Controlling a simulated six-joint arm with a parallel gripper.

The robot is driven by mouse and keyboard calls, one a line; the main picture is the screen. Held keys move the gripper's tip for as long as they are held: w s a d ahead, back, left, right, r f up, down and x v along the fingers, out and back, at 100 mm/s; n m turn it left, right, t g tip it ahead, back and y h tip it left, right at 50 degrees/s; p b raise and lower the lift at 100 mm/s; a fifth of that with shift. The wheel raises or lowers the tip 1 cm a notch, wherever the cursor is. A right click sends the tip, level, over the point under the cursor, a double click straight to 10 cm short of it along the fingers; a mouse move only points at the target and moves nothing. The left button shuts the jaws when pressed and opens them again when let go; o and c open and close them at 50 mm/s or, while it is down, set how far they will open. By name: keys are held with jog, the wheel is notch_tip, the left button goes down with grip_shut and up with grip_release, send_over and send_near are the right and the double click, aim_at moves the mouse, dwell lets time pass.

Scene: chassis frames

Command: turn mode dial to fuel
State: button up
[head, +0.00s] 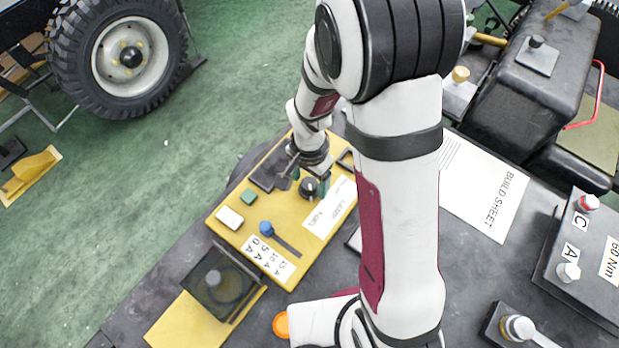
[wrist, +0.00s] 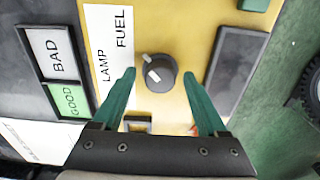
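The mode dial (wrist: 160,70) is a dark round knob with white marks on its top and its left edge, on a yellow panel (wrist: 178,30). A white label (wrist: 113,85) left of it in the wrist view reads LAMP and, higher up, FUEL. I cannot tell for sure which word the dial points at. My gripper (wrist: 160,75) is open, with one green finger on each side of the dial and visible gaps between.
The panel also carries a blue-knobbed lever (head: 267,229), a white block (head: 229,217), a green block (head: 249,196) and a dark plate (wrist: 236,62). A BAD/GOOD indicator (wrist: 55,55) lies left of the label. A build sheet (head: 475,185) lies on the bench.

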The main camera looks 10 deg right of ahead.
aim_at(310, 183)
notch_tip(310, 183, up, 16)
dwell(0.5)
jog(key=shift+f, duration=0.1)
jog(key=s+d+r+n+y, duration=0.1)
jog(key=s+n, duration=0.2)
jog(key=s, duration=1.4)
jog(key=shift+s+d+r+n+y, duration=0.3)
jog(key=shift+s+r+y, duration=0.05)
jog(key=shift+r+y, duration=0.05)
